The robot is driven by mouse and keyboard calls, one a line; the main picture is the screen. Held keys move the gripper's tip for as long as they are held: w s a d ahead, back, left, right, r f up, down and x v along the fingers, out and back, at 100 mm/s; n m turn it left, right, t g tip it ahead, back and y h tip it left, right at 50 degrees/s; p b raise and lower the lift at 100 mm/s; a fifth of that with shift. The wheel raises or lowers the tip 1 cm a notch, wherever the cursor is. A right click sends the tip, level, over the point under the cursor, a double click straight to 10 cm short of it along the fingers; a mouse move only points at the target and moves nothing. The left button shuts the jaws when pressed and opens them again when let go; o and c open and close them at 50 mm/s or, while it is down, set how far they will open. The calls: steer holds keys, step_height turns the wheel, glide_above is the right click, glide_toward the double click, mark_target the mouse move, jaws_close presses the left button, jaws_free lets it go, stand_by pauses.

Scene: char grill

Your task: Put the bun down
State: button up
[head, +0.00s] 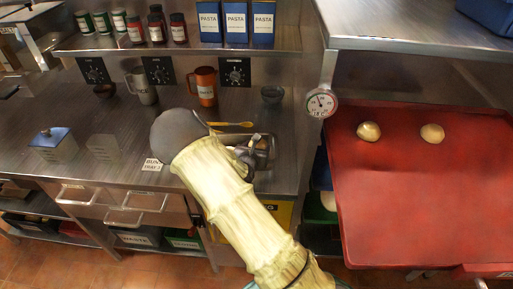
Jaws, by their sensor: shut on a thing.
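My arm reaches across the steel counter, and my gripper (246,160) is at its far end, low over a small metal tray (266,146). The arm covers much of the gripper. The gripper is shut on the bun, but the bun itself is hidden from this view. Whether the bun touches the tray cannot be told. A "BUN TRAY" label (153,165) stands at the counter's front edge, left of the arm. Two other round buns, a left one (368,131) and a right one (432,133), lie on a red surface (400,215) to the right.
A grey mug (142,86) and a steel box (55,147) are further left. A shelf post with a dial (322,103) rises to the right.

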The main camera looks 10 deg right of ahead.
steer(key=o, duration=1)
steer(key=shift+c, duration=0.2)
steer(key=shift+r+p, duration=0.4)
steer(key=shift+r, duration=0.05)
steer(key=b+v, duration=0.1)
steer(key=v, duration=1.1)
steer(key=shift+r+b, duration=0.2)
steer(key=shift+b, duration=0.15)
